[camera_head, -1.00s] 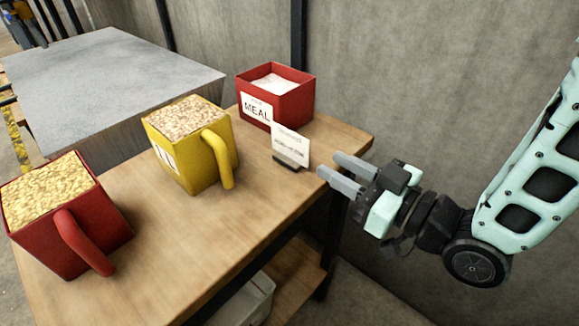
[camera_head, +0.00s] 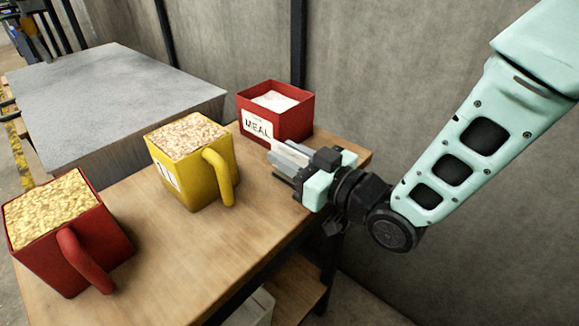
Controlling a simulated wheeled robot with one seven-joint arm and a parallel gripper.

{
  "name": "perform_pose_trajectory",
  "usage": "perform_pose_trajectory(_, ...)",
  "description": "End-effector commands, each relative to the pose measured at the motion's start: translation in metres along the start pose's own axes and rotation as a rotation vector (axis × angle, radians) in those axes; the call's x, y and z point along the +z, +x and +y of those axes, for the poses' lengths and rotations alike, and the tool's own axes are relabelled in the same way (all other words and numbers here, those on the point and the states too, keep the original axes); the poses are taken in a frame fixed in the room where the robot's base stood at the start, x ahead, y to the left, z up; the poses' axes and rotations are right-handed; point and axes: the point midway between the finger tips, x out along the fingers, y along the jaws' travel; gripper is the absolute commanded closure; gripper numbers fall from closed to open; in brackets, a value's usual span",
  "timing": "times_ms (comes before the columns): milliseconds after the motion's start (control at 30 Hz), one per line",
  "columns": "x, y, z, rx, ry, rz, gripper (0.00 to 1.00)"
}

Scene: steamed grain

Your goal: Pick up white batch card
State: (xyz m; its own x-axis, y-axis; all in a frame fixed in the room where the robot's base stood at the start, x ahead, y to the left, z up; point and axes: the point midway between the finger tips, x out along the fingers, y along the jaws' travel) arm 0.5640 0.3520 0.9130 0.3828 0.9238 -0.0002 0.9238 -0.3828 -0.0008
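The white batch card is almost wholly hidden by my gripper; only a pale sliver (camera_head: 277,146) that may be its edge shows by the fingertips. Its dark stand cannot be made out clearly. My gripper (camera_head: 284,155) is over the right part of the wooden table, with its fingers pointing left at the spot of the card. The fingers look close together, but I cannot tell whether they are apart around the card or shut on it.
A red MEAL box (camera_head: 296,123) stands just behind my gripper. A yellow handled container of grain (camera_head: 212,183) stands to its left, near the fingertips. A red handled container (camera_head: 45,255) is at the front left of the wooden table (camera_head: 190,245). A grey wall is behind.

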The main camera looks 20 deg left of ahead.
Motion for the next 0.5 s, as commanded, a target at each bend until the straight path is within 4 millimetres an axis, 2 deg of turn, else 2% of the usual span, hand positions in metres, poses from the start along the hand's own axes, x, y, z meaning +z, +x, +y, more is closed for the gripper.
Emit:
perform_pose_trajectory(100,0.0002,-0.0002,0.0001,0.0,0.0,0.0,0.71)
perform_pose_trajectory(133,0.0002,-0.0003,0.0001,0.0,0.0,0.0,0.74)
perform_pose_trajectory(233,0.0001,-0.0004,0.0001,0.0,-0.001,0.0,1.0)
perform_pose_trajectory(500,0.0,-0.0004,0.0001,0.0,-0.001,0.0,1.0)
